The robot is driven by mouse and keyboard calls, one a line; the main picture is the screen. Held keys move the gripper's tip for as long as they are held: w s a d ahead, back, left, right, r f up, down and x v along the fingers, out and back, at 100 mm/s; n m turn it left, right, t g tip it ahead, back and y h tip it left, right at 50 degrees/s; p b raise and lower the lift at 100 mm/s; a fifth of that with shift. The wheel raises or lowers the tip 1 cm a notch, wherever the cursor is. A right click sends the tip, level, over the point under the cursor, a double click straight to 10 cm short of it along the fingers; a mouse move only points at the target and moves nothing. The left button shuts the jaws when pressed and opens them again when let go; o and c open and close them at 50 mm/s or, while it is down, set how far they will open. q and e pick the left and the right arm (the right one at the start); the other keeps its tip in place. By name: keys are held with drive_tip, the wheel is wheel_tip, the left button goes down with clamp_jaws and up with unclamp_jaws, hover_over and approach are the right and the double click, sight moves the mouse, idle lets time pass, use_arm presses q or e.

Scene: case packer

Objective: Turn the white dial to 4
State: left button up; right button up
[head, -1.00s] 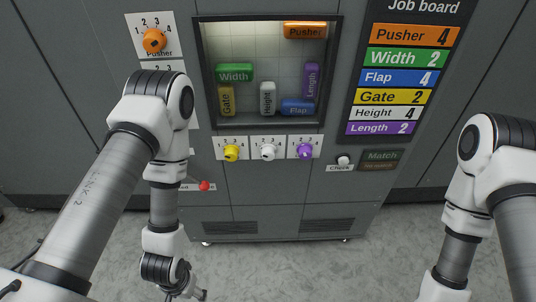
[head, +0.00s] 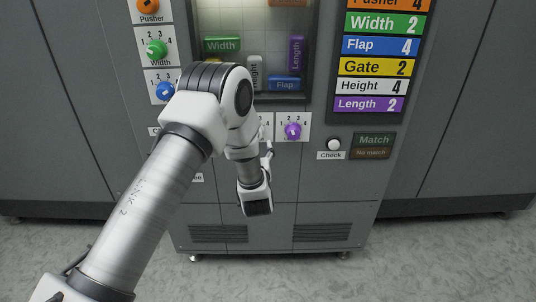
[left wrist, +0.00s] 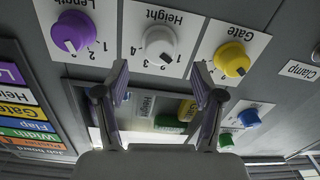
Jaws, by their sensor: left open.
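The white dial (left wrist: 160,44) sits on the Height plate (left wrist: 188,27) in the left wrist view, which shows the panel upside down. Its pointer faces the numbers, on the side away from the 4; the exact number is hard to read. My left gripper (left wrist: 160,74) is open and empty, its two fingers apart on either side of the dial's line, short of the dial and apparently not touching it. In the head view my left arm hides the white dial and most of my gripper. My right gripper is out of view.
The yellow dial (left wrist: 232,60) and purple dial (left wrist: 73,31) flank the white one closely. Green (head: 156,49) and blue (head: 165,91) dials are at the left. The Check button (head: 334,145) is at the right. The job board (head: 380,66) reads Height 4.

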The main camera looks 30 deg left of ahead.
use_arm(q)
drive_tip(key=x, duration=0.7)
drive_tip(key=shift+w+a+r, duration=0.1)
drive_tip(key=shift+r, duration=0.2)
drive_tip(key=c, duration=1.1)
